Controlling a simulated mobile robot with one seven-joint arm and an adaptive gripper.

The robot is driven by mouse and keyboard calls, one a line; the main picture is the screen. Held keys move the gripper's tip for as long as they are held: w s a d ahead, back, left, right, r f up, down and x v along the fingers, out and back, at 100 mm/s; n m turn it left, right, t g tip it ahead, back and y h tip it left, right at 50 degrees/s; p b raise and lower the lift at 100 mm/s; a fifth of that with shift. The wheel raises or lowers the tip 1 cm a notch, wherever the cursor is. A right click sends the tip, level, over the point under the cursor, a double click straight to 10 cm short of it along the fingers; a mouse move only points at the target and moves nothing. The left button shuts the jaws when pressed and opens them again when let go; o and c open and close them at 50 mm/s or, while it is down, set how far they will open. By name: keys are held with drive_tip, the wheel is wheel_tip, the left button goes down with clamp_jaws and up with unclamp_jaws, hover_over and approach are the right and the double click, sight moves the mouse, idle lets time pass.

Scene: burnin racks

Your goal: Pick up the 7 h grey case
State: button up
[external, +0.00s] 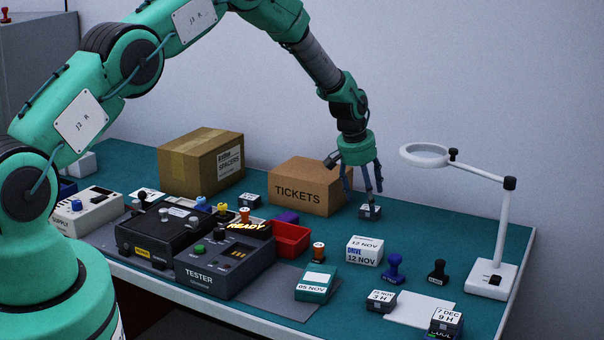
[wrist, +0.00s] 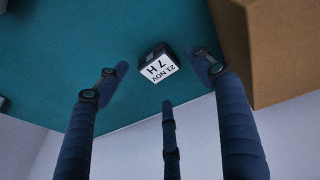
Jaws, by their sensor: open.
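The 7 h grey case (wrist: 155,68) is a small dark grey box with a white top label reading "21 NOV 7 H", upside down in the wrist view. In the external view the case (external: 370,212) sits on the teal table, right of the TICKETS box. My gripper (external: 362,188) is just above it, pointing down with its fingers spread. In the wrist view the fingers of my gripper (wrist: 165,78) are apart around the case's outline, with nothing held. I cannot tell whether any fingertip touches it.
The TICKETS carton (external: 309,187) stands close on the left of the case. Other labelled cases include a 3 H case (external: 380,302) and a 9 H case (external: 446,322) at the front right. A magnifier lamp (external: 490,278) stands at the right. Teal table is clear right of the case.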

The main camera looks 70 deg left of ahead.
sight(364, 213)
drive_tip(key=shift+x, duration=2.15)
drive_tip(key=c, duration=1.3)
